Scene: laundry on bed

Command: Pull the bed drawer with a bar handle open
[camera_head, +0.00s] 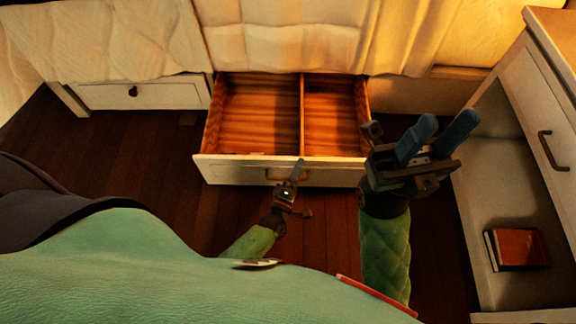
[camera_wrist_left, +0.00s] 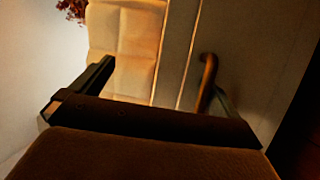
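The bed drawer (camera_head: 230,170) is pulled far out from under the bed, its wooden inside bare and split by a divider. Its bar handle (camera_head: 272,175) is on the front panel, partly hidden by my left gripper (camera_head: 297,168). In the left wrist view the handle (camera_wrist_left: 208,80) shows close beside the right-hand finger, on its inner side. That gripper's fingers (camera_wrist_left: 160,90) are wide apart; whether one touches the handle I cannot tell. My right gripper (camera_head: 438,135) is open and empty, raised to the right of the drawer.
A closed drawer with a knob (camera_head: 133,91) is at the left of the bed. A white cabinet (camera_head: 490,190) stands at the right, with its own bar handle (camera_head: 551,150) and a red book (camera_head: 520,248) on its shelf. Dark wooden floor lies before the drawer.

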